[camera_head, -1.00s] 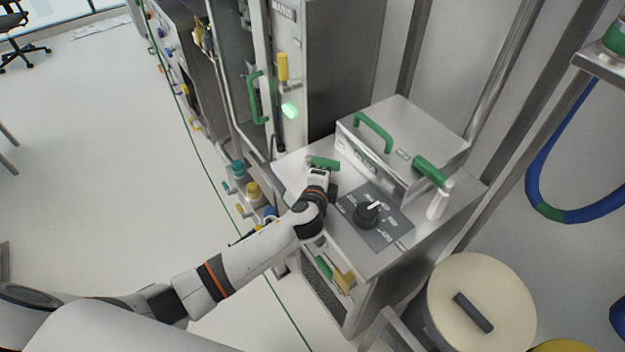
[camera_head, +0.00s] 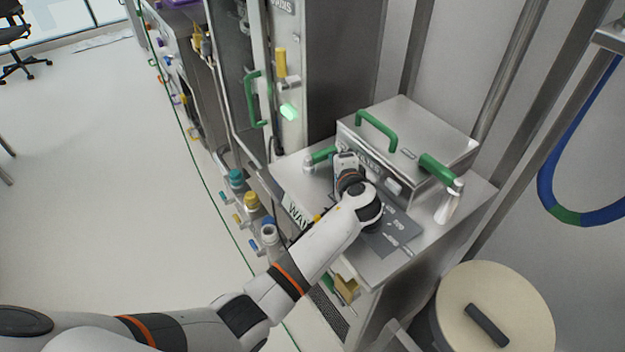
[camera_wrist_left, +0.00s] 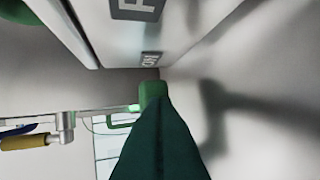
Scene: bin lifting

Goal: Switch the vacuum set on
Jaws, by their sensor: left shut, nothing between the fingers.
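The vacuum set seems to be the steel box (camera_head: 408,125) with green handles on top of a steel cabinet (camera_head: 460,215). A dark panel (camera_head: 402,238) with white markings lies in front of it; my left arm covers its black knob. My left gripper (camera_head: 345,160) is at the box's front face, left of the front buttons, its fingertips hard to make out. Contact cannot be told. My right gripper is out of view.
A green lever (camera_head: 322,155) stands left of my gripper. A tall steel cabinet with a green handle (camera_head: 253,98) and a lit green light (camera_head: 289,111) is behind left. A round cream lid (camera_head: 495,310) is at lower right. Open floor lies to the left.

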